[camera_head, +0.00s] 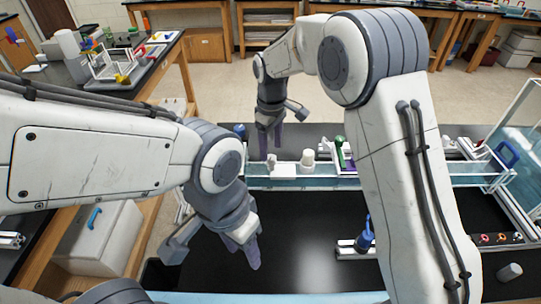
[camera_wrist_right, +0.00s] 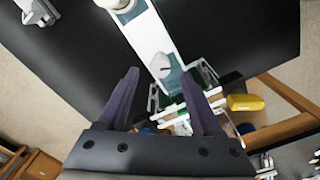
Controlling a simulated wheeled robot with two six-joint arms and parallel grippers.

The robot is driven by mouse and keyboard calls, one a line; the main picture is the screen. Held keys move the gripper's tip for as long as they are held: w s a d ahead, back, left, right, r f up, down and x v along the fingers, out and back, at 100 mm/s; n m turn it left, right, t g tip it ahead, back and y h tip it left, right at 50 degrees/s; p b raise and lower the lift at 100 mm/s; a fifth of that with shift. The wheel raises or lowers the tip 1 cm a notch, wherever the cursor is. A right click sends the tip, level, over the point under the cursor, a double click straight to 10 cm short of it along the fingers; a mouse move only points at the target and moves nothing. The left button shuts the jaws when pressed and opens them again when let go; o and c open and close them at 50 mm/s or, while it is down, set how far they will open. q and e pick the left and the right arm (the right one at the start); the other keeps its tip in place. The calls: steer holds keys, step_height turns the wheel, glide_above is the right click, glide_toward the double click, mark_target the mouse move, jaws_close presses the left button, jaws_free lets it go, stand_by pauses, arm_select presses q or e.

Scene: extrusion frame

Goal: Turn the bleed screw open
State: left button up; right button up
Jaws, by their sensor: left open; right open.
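A white knob with a thin raised tab, which looks like the bleed screw (camera_wrist_right: 160,66), sits on a white block on the long rail. The block (camera_head: 284,170) shows in the head view at the rail's left part, with a small knob shape at its left end. My right gripper (camera_head: 270,138) is behind and above this block, pointing down. In the right wrist view, my right gripper (camera_wrist_right: 160,80) is open and empty, with the knob between the fingertips in the picture; contact is not visible. My left gripper (camera_head: 213,252) is open and empty over the front left of the dark table.
A white cylinder (camera_head: 308,157) and a green-handled part (camera_head: 340,150) stand right of the block. A blue-handled part (camera_head: 365,238) stands on the dark tabletop (camera_head: 295,260). Clear panels (camera_head: 525,135) rise at the right. The table's front middle is bare.

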mark_target(271, 157)
step_height(271, 157, up, 7)
steer(key=b, duration=0.1)
stand_by(0.3)
